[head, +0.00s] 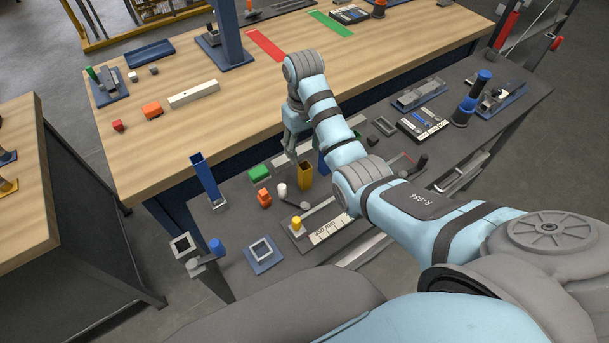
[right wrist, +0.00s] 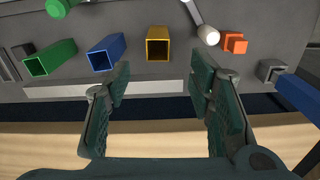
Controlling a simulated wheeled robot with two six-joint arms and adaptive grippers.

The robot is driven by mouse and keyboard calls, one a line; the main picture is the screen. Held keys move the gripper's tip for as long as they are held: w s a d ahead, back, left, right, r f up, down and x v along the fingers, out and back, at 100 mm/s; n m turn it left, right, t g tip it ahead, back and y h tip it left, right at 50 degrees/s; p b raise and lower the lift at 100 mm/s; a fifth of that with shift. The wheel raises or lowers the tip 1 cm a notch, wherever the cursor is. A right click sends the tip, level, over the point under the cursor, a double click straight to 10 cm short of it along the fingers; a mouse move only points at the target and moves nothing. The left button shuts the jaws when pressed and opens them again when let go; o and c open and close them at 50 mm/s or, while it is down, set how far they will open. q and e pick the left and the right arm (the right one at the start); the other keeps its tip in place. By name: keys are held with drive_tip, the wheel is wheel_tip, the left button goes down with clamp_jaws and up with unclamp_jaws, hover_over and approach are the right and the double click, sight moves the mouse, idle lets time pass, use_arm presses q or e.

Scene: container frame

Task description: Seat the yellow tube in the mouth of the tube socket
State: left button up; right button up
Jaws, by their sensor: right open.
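The yellow tube (head: 305,176) stands upright on the dark lower bench in the head view, with its square open mouth upward. It also shows in the right wrist view (right wrist: 158,44), ahead of the fingers and apart from them. My right gripper (head: 291,148) is just beyond the tube in the head view. Its jaws are open and empty in the right wrist view (right wrist: 160,85). A square grey frame on a blue plate (head: 262,252), which looks like the tube socket, lies nearer to me, left of my arm; its opening looks empty. My left gripper is not in view.
Blue (right wrist: 107,51) and green (right wrist: 52,57) tubes stand beside the yellow one. A white cylinder (head: 282,190) and orange piece (head: 264,198) stand left of it. A tall blue post (head: 205,178) and a square-ended fixture (head: 183,246) are farther left. The wooden table (head: 230,100) lies behind.

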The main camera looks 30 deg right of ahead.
sight(305, 179)
wheel_tip(305, 179, down, 14)
drive_tip(key=b, duration=0.3)
drive_tip(key=shift+d, duration=0.15)
clamp_jaws()
